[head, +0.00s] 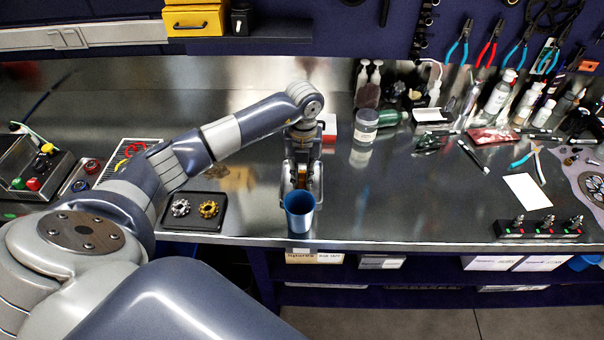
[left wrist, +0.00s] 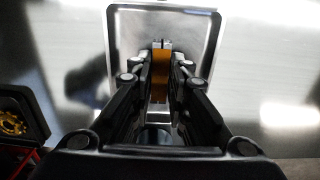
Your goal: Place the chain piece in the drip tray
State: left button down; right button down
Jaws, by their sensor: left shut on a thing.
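My left gripper (head: 301,176) points down over a shallow metal drip tray (head: 317,188) near the front of the bench. In the left wrist view the fingers (left wrist: 161,80) are shut on a narrow orange piece (left wrist: 161,72), apparently the chain piece. The tray's raised rim (left wrist: 124,22) surrounds the fingertips in that view. The piece is mostly hidden by the fingers, and I cannot tell whether it touches the tray floor. My right gripper is in neither view.
A blue cup (head: 299,211) stands at the front edge, close to the tray. A dark tray with two sprockets (head: 194,209) lies to the left. A clear jar (head: 365,126) and bottles stand behind right. Bare bench lies right of the drip tray.

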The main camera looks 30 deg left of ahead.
aim_at(303, 179)
pick_arm(q)
jog(key=c, duration=1.5)
grip_release()
jog(key=shift+c, duration=0.2)
jog(key=shift+r, duration=0.2)
jog(key=shift+w+r, duration=0.1)
jog(key=shift+r, duration=0.2)
notch_tip(303, 179, up, 11)
jog(key=b, duration=0.3)
jog(key=shift+d+r, duration=0.1)
